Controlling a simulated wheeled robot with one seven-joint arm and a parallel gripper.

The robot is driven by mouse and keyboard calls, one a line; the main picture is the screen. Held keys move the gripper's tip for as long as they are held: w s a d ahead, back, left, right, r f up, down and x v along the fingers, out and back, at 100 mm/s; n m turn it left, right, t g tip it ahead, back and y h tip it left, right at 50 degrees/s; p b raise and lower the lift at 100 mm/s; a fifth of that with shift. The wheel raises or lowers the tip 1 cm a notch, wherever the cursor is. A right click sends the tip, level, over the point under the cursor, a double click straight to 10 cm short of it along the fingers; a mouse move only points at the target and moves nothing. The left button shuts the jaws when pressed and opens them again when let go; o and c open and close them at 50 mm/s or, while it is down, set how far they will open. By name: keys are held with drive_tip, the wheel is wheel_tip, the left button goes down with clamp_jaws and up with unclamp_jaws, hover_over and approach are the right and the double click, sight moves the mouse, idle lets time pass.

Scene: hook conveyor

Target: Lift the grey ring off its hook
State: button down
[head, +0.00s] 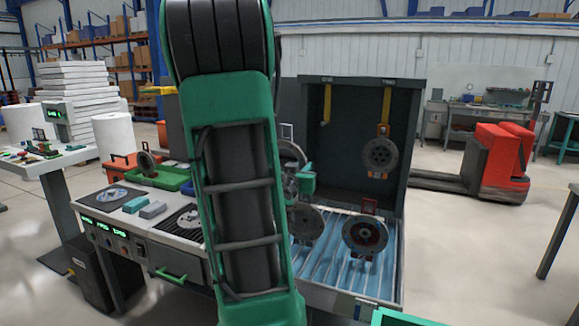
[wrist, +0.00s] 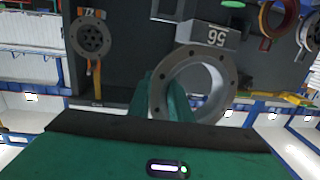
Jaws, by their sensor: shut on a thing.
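The grey ring (wrist: 159,95) fills the middle of the wrist view, a thick open ring with small holes around its face. My gripper (wrist: 165,97) is shut on its rim; the green finger shows at the rim's left side. No hook shows through the ring's opening. In the head view, my gripper (head: 304,182) is partly hidden behind my green arm, and a grey ring (head: 292,152) shows only as an arc beside it. A yellow hook (head: 326,104) at the cabinet's left looks bare. A second yellow hook (head: 385,105) carries a dark grey disc (head: 380,155).
The dark cabinet wall (head: 350,160) is close behind. A workbench (head: 170,228) with a green tray (head: 160,177) lies left.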

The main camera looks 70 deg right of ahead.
drive_tip(key=s+r+m+g, duration=0.1)
drive_tip(key=s+r, duration=0.3)
drive_tip(key=r, duration=0.3)
drive_tip(key=shift+r+h, duration=0.3)
drive_tip(key=shift+r, duration=0.1)
idle(0.4)
